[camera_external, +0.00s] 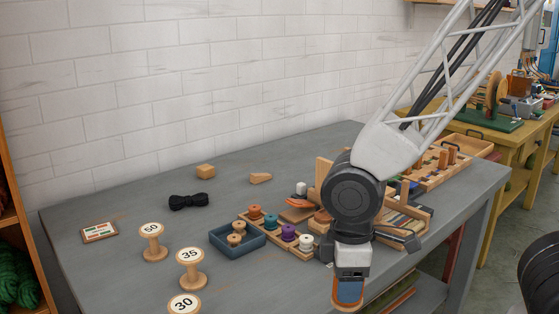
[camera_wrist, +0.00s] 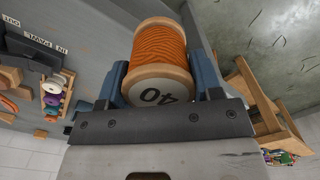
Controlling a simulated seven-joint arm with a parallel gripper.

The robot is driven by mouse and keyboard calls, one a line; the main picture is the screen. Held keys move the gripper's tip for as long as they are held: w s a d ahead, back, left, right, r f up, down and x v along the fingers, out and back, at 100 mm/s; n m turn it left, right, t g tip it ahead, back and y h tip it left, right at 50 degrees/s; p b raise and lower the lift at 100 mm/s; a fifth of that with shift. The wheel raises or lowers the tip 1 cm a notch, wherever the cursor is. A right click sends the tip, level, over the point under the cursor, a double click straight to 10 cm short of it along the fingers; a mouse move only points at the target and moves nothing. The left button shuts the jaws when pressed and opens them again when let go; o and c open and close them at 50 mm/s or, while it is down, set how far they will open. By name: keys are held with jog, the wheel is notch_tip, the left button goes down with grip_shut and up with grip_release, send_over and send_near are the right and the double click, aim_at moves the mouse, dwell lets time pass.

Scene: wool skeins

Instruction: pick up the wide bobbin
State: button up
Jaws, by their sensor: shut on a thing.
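A wooden bobbin wound with orange thread (camera_wrist: 160,50) sits between the two blue fingers of my gripper (camera_wrist: 160,78) in the wrist view. Its pale end disc carries the number 40 and faces the camera. My gripper is shut on this bobbin, with a finger on each side. In the external view my gripper (camera_external: 349,288) hangs at the front right of the grey table, and only a little of the bobbin's orange and wood shows at its tip. Three empty-looking wooden bobbins, marked 50 (camera_external: 152,242), 35 (camera_external: 191,268) and 30 (camera_external: 184,304), stand upright at the left.
A black skein (camera_external: 188,202), wooden blocks (camera_external: 206,171) and a small card (camera_external: 99,231) lie farther back. Wooden trays sit behind my wrist. The left middle is mostly clear.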

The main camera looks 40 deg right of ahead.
jog(key=shift+s+d, duration=0.15)
jog(key=shift+s, duration=0.1)
jog(key=shift+w, duration=0.1)
dwell(0.6)
jog(key=w+a+r, duration=0.2)
jog(key=w+a, duration=0.6)
jog(key=w, duration=1.2)
jog(key=w+a+r+m, duration=0.1)
jog(key=w+a, duration=0.8)
jog(key=w, duration=1.1)
jog(key=w+a+r, duration=0.3)
jog(key=w+a, duration=0.5)
jog(key=w, duration=1.2)
jog(key=shift+a+m, duration=0.25)
jog(key=shift+m, duration=0.15)
jog(key=shift+f, duration=3.15)
jog(key=shift+f, duration=0.1)
